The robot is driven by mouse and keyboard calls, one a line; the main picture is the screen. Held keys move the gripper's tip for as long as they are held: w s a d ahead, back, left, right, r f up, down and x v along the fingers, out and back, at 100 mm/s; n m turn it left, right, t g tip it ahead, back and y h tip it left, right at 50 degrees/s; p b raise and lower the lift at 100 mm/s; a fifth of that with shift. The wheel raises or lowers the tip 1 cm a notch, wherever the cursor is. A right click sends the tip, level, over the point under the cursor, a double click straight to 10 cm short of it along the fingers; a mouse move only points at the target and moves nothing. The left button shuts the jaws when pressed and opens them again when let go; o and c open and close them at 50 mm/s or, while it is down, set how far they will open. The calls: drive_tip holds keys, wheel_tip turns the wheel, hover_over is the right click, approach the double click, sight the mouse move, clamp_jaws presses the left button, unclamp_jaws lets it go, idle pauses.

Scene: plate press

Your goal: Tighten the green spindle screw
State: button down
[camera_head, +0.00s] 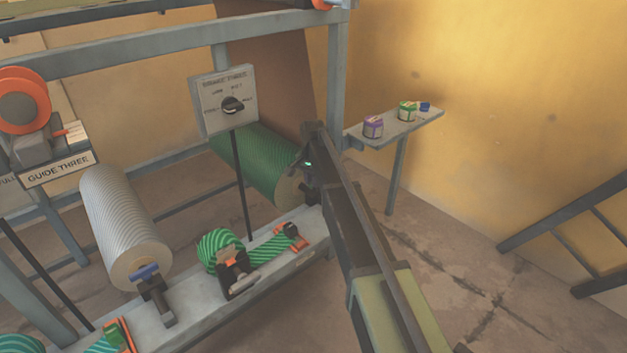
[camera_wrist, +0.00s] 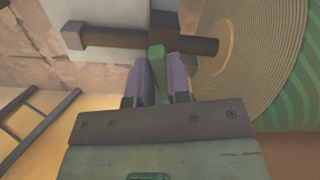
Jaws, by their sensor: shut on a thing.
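The green spindle screw (camera_wrist: 157,66) shows in the wrist view as a green handle between the two purple finger pads of my gripper (camera_wrist: 160,84). My gripper is shut on it. Just beyond it is a dark spindle bar (camera_wrist: 198,44) that runs to the core of the green roll (camera_wrist: 245,75). In the head view my gripper (camera_head: 306,163) is at the right end of the green roll (camera_head: 258,165). The screw is hidden there behind my gripper and wrist.
A grey shelf (camera_head: 405,127) with a purple jar (camera_head: 373,127) and a green jar (camera_head: 407,111) stands to the right. A sign with a knob (camera_head: 223,100) stands left of my arm. A silver roll (camera_head: 125,225) is further left. A dark railing (camera_head: 575,225) is at the right.

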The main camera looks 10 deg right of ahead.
drive_tip(key=shift+w+a+m, duration=0.15)
drive_tip(key=shift+w+m, duration=0.05)
drive_tip(key=shift+m, duration=1.4)
drive_tip(key=c, duration=1.1)
unclamp_jaws()
wheel_tip(320, 180, up, 11)
drive_tip(key=p, duration=1.1)
drive_tip(key=s+n, duration=1.2)
drive_tip(key=s, duration=2.6)
drive_tip(key=r+p, duration=3.5)
drive_tip(key=shift+w+d, duration=0.4)
